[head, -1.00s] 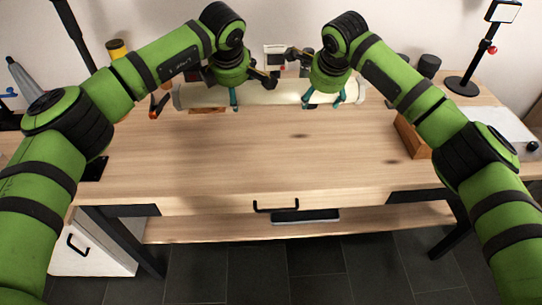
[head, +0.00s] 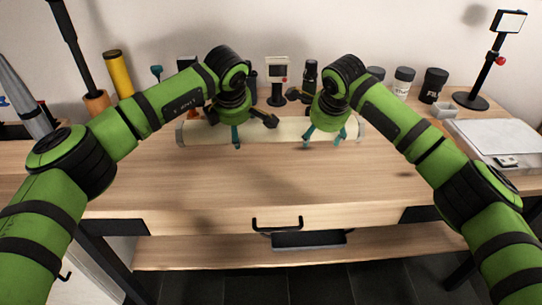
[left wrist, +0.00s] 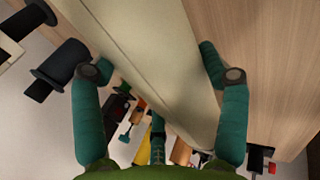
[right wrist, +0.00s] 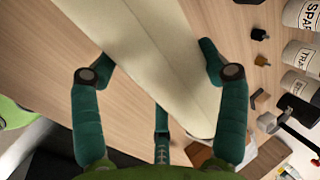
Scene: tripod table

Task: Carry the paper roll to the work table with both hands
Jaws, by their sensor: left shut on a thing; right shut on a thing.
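The paper roll (head: 275,130) is a long cream cylinder lying crosswise over the rear part of the work table (head: 250,185). My left gripper (head: 236,138) is shut around the roll left of its middle. My right gripper (head: 325,138) is shut around it nearer the right end. The left wrist view shows the roll (left wrist: 150,60) between the teal fingers, and the right wrist view shows it (right wrist: 145,50) likewise. The roll looks roughly level. Whether its underside touches the tabletop is hard to tell.
A yellow cylinder (head: 118,72) stands at the back left. Several jars, including a black one (head: 433,86), stand at the back right. A phone stand (head: 482,75) and a flat white device (head: 495,138) are on the right. The table's front half is clear.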

